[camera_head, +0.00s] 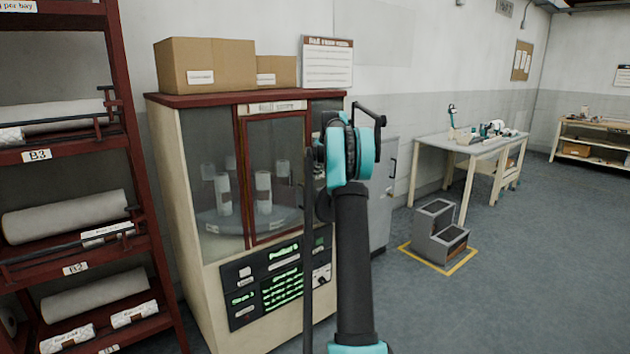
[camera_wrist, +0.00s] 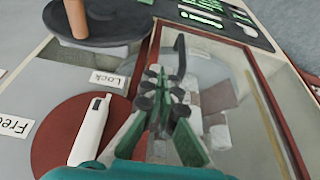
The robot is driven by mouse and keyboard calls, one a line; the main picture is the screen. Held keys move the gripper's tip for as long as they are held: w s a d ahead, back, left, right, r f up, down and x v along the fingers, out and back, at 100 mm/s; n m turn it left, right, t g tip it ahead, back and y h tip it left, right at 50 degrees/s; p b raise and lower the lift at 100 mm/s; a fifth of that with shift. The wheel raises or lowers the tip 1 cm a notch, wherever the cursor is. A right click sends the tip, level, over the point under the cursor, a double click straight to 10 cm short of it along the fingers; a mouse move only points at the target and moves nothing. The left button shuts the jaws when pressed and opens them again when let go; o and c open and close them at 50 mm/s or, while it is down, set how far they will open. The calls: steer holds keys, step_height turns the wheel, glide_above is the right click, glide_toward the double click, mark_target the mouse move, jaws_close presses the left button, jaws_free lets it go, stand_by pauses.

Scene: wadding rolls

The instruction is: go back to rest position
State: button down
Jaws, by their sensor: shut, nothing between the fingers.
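My gripper (camera_wrist: 165,98) is shut and empty in the wrist view, its dark fingertips together in front of the red-framed glass door (camera_wrist: 228,100). I cannot tell whether the tips touch anything. In the head view my raised arm stands before the right side of the glass-fronted cabinet (camera_head: 219,165), and my gripper is hidden there behind the arm. The cabinet door (camera_head: 277,170) looks closed in the head view. White rolls (camera_head: 263,190) stand inside behind the glass.
A red disc (camera_wrist: 62,128) with a white lever (camera_wrist: 88,130) lies beside "Lock" and "Free" labels. A red shelf rack (camera_head: 140,190) with rolls stands at left. Open floor (camera_head: 540,270) lies right of my arm.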

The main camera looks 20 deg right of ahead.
steer(key=a+v, duration=0.1)
steer(key=v, duration=0.4)
steer(key=s+a+f+m, duration=0.1)
steer(key=s+a+f, duration=0.3)
steer(key=s+a, duration=0.45)
steer(key=s+a+f+m, duration=0.1)
steer(key=s+a+f, duration=0.35)
steer(key=s, duration=0.75)
steer(key=s+a+f, duration=0.3)
steer(key=s+f, duration=0.2)
steer(key=s, duration=0.6)
steer(key=s+a+f+m+h, duration=0.1)
steer(key=s+a+f, duration=0.2)
steer(key=s+f, duration=0.3)
steer(key=s+a+f+m, duration=0.1)
steer(key=s+a+f, duration=0.2)
steer(key=s, duration=1.3)
step_height(320, 180, down, 3)
steer(key=shift+a+r+h, duration=0.1)
steer(key=shift+a+h, duration=0.2)
steer(key=c, duration=2.3)
jaws_free()
